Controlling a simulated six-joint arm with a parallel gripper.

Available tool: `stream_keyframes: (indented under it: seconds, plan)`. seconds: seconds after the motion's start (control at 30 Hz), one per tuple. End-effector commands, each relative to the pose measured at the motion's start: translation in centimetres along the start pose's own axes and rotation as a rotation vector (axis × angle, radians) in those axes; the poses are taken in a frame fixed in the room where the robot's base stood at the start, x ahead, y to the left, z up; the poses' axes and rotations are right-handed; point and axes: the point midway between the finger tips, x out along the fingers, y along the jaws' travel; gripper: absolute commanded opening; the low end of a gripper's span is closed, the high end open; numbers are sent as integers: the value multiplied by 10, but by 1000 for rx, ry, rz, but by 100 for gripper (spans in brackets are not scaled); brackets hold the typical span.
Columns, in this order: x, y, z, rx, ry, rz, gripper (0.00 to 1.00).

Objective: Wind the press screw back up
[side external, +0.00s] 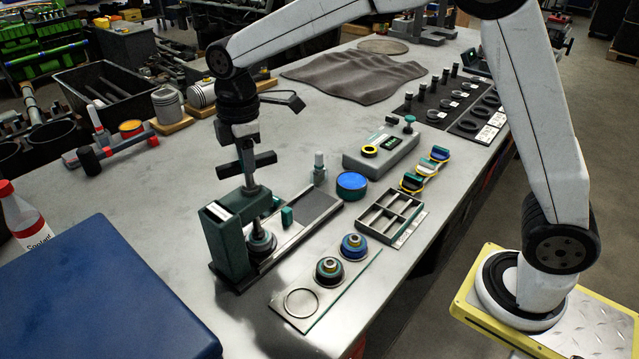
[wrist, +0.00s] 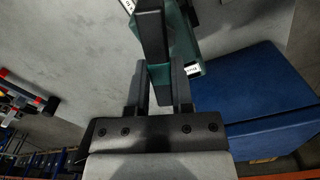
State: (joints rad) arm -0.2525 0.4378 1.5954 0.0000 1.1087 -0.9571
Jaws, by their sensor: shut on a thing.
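The press (side external: 228,240) is a dark teal frame standing on a base plate near the front of the bench. Its screw (side external: 251,184) rises upright from the top and carries a black crossbar handle (side external: 260,160). My gripper (side external: 243,150) points down over the screw from above and is shut on the handle. In the wrist view the dark bar of the handle (wrist: 150,35) runs up between the fingers of my gripper (wrist: 161,80), with the teal press frame (wrist: 188,50) behind. A dark round part (side external: 262,243) sits under the press; the fingertip contact is partly hidden.
A blue box (side external: 95,290) stands close at the front left, also large in the wrist view (wrist: 250,95). A plate with two hubs and a ring (side external: 325,285) lies right of the press. A divided tray (side external: 390,216) and blue tin (side external: 351,184) are beyond.

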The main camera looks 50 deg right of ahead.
Motion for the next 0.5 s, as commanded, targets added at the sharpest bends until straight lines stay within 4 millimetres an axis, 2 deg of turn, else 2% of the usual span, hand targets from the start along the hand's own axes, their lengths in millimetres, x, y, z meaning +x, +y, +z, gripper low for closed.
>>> stream_keyframes:
  seconds: [0.3,0.5]
  plan:
    - [-2,0,0,-235,-1,1,0]
    - [-2,0,0,-298,-1,1,0]
